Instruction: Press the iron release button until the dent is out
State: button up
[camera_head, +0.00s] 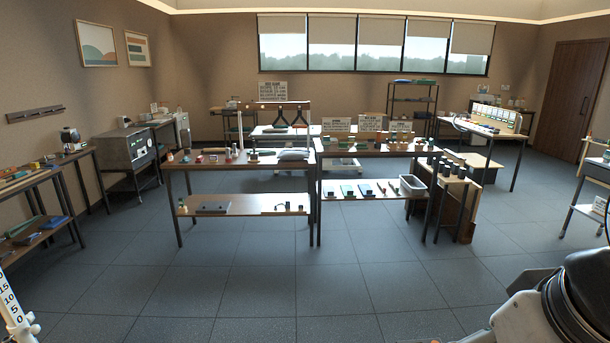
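I cannot make out an iron release button or a dent from here; the small items on the tables are too far off to tell apart. My gripper is not in view. Only a white and black part of my own arm shows at the bottom right corner.
Two long two-tier tables, the left one (240,205) and the right one (370,197), stand mid-room with many small items. A grey bin (412,187) sits on the right one's lower shelf. A bench (30,180) lines the left wall. The tiled floor (270,285) in front is clear.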

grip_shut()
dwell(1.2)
